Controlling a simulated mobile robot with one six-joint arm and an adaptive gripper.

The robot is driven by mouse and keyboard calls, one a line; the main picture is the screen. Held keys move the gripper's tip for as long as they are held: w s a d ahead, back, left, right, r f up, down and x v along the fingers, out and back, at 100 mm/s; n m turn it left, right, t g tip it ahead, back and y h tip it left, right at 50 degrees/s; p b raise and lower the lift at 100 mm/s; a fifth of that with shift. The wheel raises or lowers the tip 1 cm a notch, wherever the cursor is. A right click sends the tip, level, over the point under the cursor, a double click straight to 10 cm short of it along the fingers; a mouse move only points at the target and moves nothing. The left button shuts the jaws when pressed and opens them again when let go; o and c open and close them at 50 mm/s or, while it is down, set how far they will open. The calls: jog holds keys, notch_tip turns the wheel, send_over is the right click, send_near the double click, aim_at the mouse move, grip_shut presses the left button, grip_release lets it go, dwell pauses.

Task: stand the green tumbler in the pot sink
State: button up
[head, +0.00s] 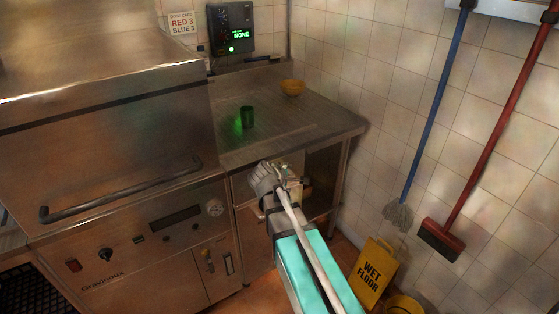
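My arm reaches up from the bottom of the picture. My gripper (287,172) is in front of the counter's front edge, lower and to the right of the tumbler and apart from it. It is small and partly hidden by my arm links, so I cannot tell whether its fingers are open or shut. I cannot make out a pot sink in this view.
A large steel machine (120,190) with a bar handle stands left. The counter's right part is clear.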

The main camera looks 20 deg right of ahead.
jog(key=s+a+f+m+g+y+b, duration=0.2)
jog(key=s+f+m, duration=0.4)
jog(key=s, duration=0.3)
jog(key=s+a+f+m+g+y+b, duration=0.2)
jog(key=s+a+f+m+g+y, duration=0.2)
jog(key=s, duration=0.5)
notch_tip(320, 180, down, 2)
jog(key=shift+s+f+m+g+y, duration=0.1)
jog(key=shift+s+m+g+y, duration=0.2)
jog(key=shift+m+g+y, duration=0.6)
jog(key=shift+t, duration=0.3)
